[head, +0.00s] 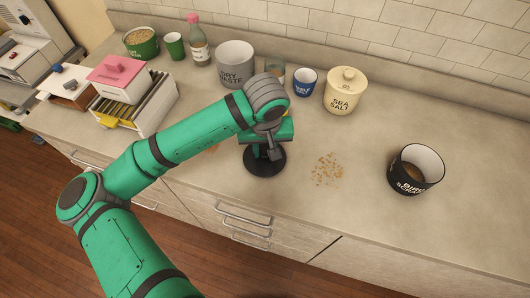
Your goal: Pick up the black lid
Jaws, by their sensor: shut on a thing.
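The black lid (266,166) is a round dark disc at the middle of the counter, directly beneath my gripper. My gripper (262,151) points down and is shut on the black lid. The green hand and wrist hide the lid's top and most of the finger contact. I cannot tell whether the lid touches the counter or is slightly above it.
A black pot with a white inside (428,161) stands at right, beyond scattered crumbs (327,169). Along the back are a sea salt jar (343,93), blue cup (305,83), dry waste pot (235,62) and bottle (199,48). A rack (150,107) stands left.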

